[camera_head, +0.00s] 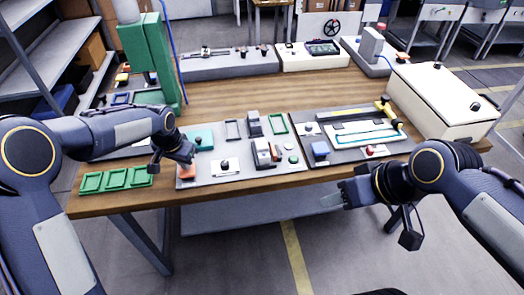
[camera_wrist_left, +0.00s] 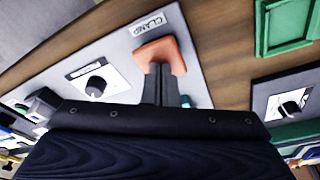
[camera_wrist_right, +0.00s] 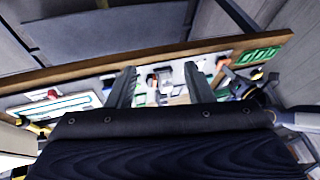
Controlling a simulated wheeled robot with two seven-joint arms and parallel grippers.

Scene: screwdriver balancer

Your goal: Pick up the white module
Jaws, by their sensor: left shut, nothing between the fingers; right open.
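I cannot tell for certain which piece is the white module. A small white-and-grey block (camera_head: 264,153) stands upright in the middle of the grey fixture board (camera_head: 235,179). My left gripper (camera_head: 188,165) is at the board's left end, above the orange pad. The left wrist view shows its fingers (camera_wrist_left: 161,84) shut, empty, and over the orange pad (camera_wrist_left: 160,52) beside the CLAMP label; contact is unclear. My right gripper (camera_head: 341,194) is open and empty in front of the table's edge. In the right wrist view its fingers (camera_wrist_right: 158,85) are spread, with the boards beyond.
Green frames (camera_head: 116,180) lie at the table's front left. A second board (camera_head: 350,137) holds a blue-outlined panel and a red button. A large white case (camera_head: 440,98) stands at the right, and a green column (camera_head: 150,60) rises at the left. Bare wood lies behind the boards.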

